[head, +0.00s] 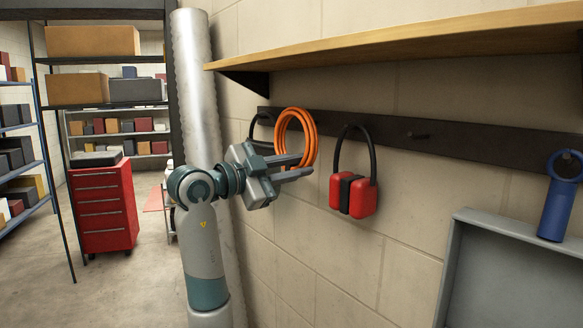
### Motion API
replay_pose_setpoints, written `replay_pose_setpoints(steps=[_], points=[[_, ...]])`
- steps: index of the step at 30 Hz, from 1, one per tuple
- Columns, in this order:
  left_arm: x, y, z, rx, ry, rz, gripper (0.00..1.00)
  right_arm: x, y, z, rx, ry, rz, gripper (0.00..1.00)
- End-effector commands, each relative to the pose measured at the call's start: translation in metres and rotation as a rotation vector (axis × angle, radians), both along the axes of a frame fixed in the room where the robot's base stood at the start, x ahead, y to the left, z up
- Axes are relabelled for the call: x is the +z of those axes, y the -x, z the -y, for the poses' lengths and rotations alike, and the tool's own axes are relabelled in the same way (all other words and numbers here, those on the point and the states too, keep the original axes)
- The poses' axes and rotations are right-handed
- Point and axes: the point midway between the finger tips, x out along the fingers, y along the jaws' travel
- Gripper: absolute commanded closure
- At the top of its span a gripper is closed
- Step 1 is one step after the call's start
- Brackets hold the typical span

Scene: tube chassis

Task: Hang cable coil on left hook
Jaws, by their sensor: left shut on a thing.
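The orange cable coil (313,136) is upright in front of the dark hook rail (470,147), toward its left end. My left gripper (304,166) is shut on the lower part of the coil, its fingers pointing right. Whether the coil rests on a hook or is only held in front of the rail, I cannot tell. No hook shows at the coil; any there is hidden. My right gripper is not in view.
Red and black ear defenders (365,196) hang just right of the coil. A black loop (254,128) hangs just left, partly hidden by my gripper. A wooden shelf (400,45) juts out above the rail. A blue tool (557,207) and grey tray (510,226) are at right.

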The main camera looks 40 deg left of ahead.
Motion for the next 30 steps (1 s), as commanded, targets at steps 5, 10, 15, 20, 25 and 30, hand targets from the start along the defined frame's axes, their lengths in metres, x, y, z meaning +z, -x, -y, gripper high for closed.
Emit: replay_pose_setpoints(steps=[5, 10, 15, 20, 25, 30], points=[[0.0, -0.009, 0.002, -0.001, -0.002, 0.001, 1.0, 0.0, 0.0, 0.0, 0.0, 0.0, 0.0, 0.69], [0.0, -0.016, 0.003, 0.0, -0.001, 0.003, 1.0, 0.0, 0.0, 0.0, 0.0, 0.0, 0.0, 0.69], [-0.001, -0.025, 0.004, -0.002, -0.001, 0.002, 1.0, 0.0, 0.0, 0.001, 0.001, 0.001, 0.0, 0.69], [-0.001, -0.032, 0.005, -0.001, -0.002, 0.004, 1.0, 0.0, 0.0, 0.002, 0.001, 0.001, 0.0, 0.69], [-0.006, -0.039, 0.006, -0.001, -0.002, 0.002, 1.0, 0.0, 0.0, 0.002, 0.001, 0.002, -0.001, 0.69], [-0.009, -0.044, 0.007, 0.0, -0.001, 0.002, 1.0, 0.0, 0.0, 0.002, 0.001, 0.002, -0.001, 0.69]])
